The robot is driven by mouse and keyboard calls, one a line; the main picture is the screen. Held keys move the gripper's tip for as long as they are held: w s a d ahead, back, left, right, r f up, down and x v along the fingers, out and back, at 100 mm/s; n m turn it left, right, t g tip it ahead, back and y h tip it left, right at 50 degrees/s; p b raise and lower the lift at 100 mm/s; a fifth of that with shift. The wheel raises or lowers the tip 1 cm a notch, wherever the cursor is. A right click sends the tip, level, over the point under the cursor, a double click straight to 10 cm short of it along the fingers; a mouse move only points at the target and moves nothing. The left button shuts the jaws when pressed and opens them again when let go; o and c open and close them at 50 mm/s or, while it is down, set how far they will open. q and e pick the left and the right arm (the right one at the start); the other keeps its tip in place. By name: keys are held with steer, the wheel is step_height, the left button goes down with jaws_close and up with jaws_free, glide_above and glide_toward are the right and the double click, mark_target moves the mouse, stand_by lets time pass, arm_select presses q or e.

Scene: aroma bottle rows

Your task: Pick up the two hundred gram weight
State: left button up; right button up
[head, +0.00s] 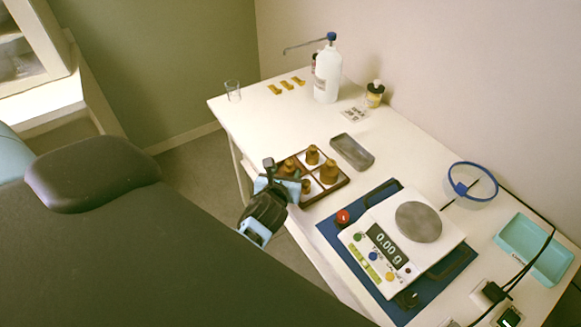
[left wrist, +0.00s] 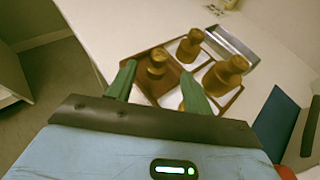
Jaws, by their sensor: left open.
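Several brass knobbed weights of different sizes stand in a brown compartment tray (head: 341,186) at the table's near left edge. The largest-looking weight (head: 329,172) is at the tray's right; it also shows in the left wrist view (left wrist: 225,75). Another weight (head: 312,155) stands at the back. No mass marking is readable, so I cannot tell which is two hundred grams. My left gripper (head: 279,172) is over the tray's near left side, open and empty. In the left wrist view a smaller weight (left wrist: 157,62) shows between and beyond its green fingertips (left wrist: 158,72). My right gripper is out of view.
A scale (head: 419,222) reading 0.00 g sits on a blue mat to the tray's right. A grey dish (head: 352,151) is just behind the tray. A white bottle (head: 327,75) and small glass (head: 233,91) stand farther back. A blue ring-topped container (head: 472,187) is right.

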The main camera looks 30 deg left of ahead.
mark_target(289, 166)
arm_select(q)
steer(key=shift+b+x, duration=0.35)
steer(key=shift+x, duration=2.3)
steer(key=shift+f, duration=0.1)
jaws_close()
